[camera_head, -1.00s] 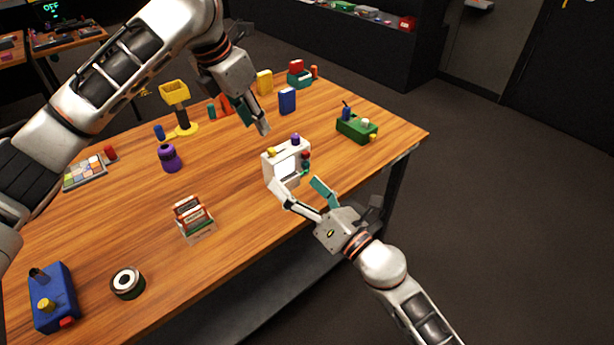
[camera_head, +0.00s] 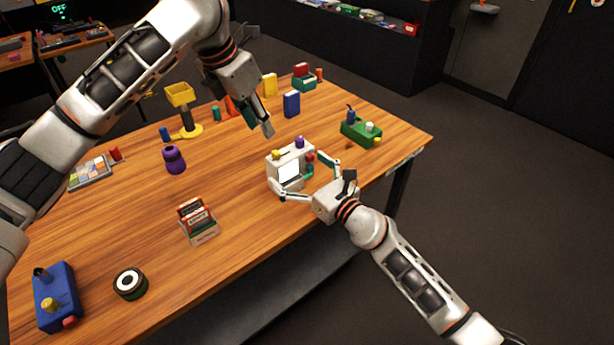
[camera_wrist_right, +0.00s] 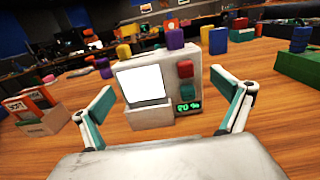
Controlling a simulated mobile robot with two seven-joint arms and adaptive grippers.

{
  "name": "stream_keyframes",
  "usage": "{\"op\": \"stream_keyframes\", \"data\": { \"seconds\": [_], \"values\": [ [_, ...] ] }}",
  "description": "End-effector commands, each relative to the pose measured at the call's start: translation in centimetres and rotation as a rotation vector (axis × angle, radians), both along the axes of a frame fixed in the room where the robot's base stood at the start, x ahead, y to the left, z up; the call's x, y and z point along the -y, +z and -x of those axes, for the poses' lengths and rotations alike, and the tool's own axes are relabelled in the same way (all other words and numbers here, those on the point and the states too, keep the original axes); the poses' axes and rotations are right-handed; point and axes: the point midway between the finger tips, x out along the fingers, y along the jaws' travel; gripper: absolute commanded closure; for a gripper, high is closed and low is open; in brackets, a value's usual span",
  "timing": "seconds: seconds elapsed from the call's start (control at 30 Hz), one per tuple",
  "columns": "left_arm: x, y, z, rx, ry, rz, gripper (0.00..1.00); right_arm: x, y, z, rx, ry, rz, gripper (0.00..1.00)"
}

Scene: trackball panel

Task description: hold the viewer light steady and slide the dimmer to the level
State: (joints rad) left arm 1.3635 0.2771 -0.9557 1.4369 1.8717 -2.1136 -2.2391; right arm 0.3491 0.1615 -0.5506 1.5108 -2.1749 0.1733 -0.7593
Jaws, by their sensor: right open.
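The viewer light is a white box (camera_head: 274,180) near the table's front edge, with a bright lit screen (camera_head: 289,174). In the right wrist view the box (camera_wrist_right: 196,68) shows a red knob (camera_wrist_right: 185,69), a teal knob (camera_wrist_right: 187,91) and a green readout (camera_wrist_right: 188,106) that seems to read 70 %. Purple and yellow knobs stand on its top. My right gripper (camera_head: 308,178) is open, with one finger on either side of the box; in the wrist view (camera_wrist_right: 168,108) both fingers look apart from it. My left gripper (camera_head: 261,131) hangs above the table behind the box; its opening is unclear.
A green box with knobs (camera_head: 360,131) stands to the right. A card holder (camera_head: 203,236), a purple bottle (camera_head: 174,160) and a blue block (camera_head: 291,104) stand around. A black-and-white roll (camera_head: 130,283) and a blue control box (camera_head: 57,296) lie front left. The front middle of the table is bare.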

Motion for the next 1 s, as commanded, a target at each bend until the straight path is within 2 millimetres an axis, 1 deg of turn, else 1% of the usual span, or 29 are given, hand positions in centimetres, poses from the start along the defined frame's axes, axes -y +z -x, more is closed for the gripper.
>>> {"op": "stream_keyframes", "data": {
  "seconds": [0.1, 0.23, 0.57, 0.67, 0.7, 0.73, 0.8, 0.83, 1.0],
  "values": [
    [0.0, 0.0, 0.0, 0.0, 0.0, 0.0, 0.72, -0.9, 0.1, -1.2, 0.001, 0.001, -0.001, 0.0],
    [0.0, 0.0, 0.0, 0.0, 0.0, 0.0, 0.72, -1.5, 0.0, -1.9, -0.001, 0.001, -0.001, 0.0],
    [0.0, 0.0, 0.0, 0.0, 0.0, 0.0, 0.72, -1.7, 0.0, -2.2, -0.001, 0.0, -0.002, 0.0],
    [0.0, 0.0, 0.0, 0.0, 0.0, 0.0, 0.72, -1.6, 0.0, -2.2, -0.001, 0.0, -0.002, 0.23],
    [0.0, 0.0, 0.0, 0.0, 0.0, 0.0, 0.72, -1.6, 0.0, -2.2, -0.001, 0.0, -0.002, 0.34],
    [0.0, 0.0, 0.0, 0.0, 0.0, 0.0, 0.72, -1.6, 0.0, -2.2, -0.001, 0.0, -0.002, 0.41],
    [0.0, 0.0, 0.0, 0.0, 0.0, 0.0, 0.72, -1.6, 0.0, -2.2, -0.001, 0.0, -0.002, 0.41],
    [0.0, 0.0, 0.0, 0.0, 0.0, 0.0, 0.68, -1.6, 0.0, -2.2, -0.001, 0.0, -0.002, 0.41],
    [0.0, 0.0, 0.0, -0.012, 0.045, 0.013, 0.68, -1.6, 0.0, -2.2, -0.001, 0.0, -0.002, 0.41]
  ]
}}
